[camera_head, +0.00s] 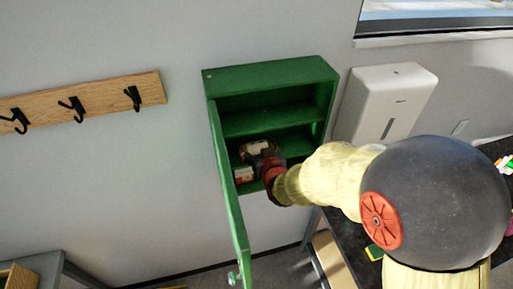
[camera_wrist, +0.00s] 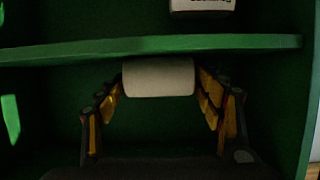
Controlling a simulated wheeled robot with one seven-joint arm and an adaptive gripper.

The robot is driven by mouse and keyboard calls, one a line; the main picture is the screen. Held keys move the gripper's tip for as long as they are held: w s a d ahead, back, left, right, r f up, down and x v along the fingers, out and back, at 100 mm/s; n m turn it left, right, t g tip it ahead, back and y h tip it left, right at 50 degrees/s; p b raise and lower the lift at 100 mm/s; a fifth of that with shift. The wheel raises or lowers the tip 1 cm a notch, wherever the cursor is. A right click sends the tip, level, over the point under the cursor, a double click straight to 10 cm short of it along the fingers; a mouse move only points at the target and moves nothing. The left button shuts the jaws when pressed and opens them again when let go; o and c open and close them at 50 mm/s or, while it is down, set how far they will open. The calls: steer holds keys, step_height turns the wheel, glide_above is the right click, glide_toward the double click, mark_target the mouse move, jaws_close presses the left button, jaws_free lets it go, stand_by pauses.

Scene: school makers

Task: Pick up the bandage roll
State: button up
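The bandage roll, a plain white cylinder (camera_wrist: 158,77), lies sideways between the fingertips of my gripper (camera_wrist: 159,86) in the wrist view. A finger meets each end of the roll, with no clear gap, so my gripper looks shut on it. In the head view my gripper (camera_head: 265,163) reaches into the green wall cabinet (camera_head: 265,78), and the white roll (camera_head: 257,147) shows between its dark fingers. The roll is just below the edge of a green shelf (camera_wrist: 60,52) in the wrist view. Whether it rests on a surface is not clear.
A white box with dark lettering (camera_wrist: 202,5) is near the wrist view's top edge. A red and white box (camera_head: 243,174) is low in the cabinet. The cabinet door (camera_head: 229,195) hangs open on the left. A white dispenser (camera_head: 388,104) is on the wall to the right.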

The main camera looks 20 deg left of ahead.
steer(key=c, duration=0.6)
steer(key=shift+r, duration=0.1)
steer(key=shift+c, duration=0.4)
